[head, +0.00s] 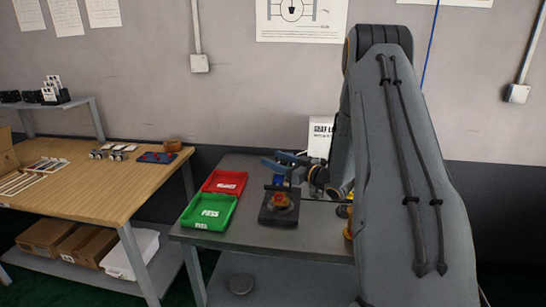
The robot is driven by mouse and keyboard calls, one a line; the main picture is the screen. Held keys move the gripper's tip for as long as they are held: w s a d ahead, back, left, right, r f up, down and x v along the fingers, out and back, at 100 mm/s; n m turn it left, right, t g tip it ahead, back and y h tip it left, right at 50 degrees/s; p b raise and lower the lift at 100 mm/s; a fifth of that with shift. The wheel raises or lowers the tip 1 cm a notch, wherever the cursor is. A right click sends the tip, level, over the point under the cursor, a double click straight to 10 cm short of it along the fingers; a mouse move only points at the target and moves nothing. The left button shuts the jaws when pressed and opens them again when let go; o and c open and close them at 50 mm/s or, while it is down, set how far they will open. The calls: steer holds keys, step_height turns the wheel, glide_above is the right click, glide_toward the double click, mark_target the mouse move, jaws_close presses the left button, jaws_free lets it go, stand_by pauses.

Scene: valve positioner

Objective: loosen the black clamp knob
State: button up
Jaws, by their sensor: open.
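A small assembly with a dark square base (267,216) and an orange and yellow part (281,200) on top stands on the grey bench, right of the trays. A thin dark bar crosses just above it. My gripper (277,161) reaches in from the right, behind and above the assembly, with its blue-grey fingers pointing left. The fingers look apart, and I see nothing between them. The black clamp knob cannot be told apart at this size; it may be among the dark parts or hidden by my arm.
A red tray (225,182) and a green tray (209,212) lie left of the assembly on the grey bench (240,241). Yellow parts (344,211) are partly hidden by my arm. A white sign (320,137) stands behind. A wooden table (85,190) is at left.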

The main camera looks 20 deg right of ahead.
steer(key=shift+x, duration=0.8)
steer(key=c, duration=1.1)
steer(key=shift+o, duration=0.2)
steer(key=shift+s+a+n+g+y+b, duration=0.1)
steer(key=shift+n+g+y+b, duration=0.25)
steer(key=shift+y, duration=0.2)
steer(key=shift+s+a+n+g+y+b, duration=0.15)
steer(key=shift+n+g+y, duration=0.1)
steer(key=shift+n+y, duration=0.25)
steer(key=shift+w, duration=0.1)
steer(key=o, duration=1.1)
steer(key=shift+c, duration=0.2)
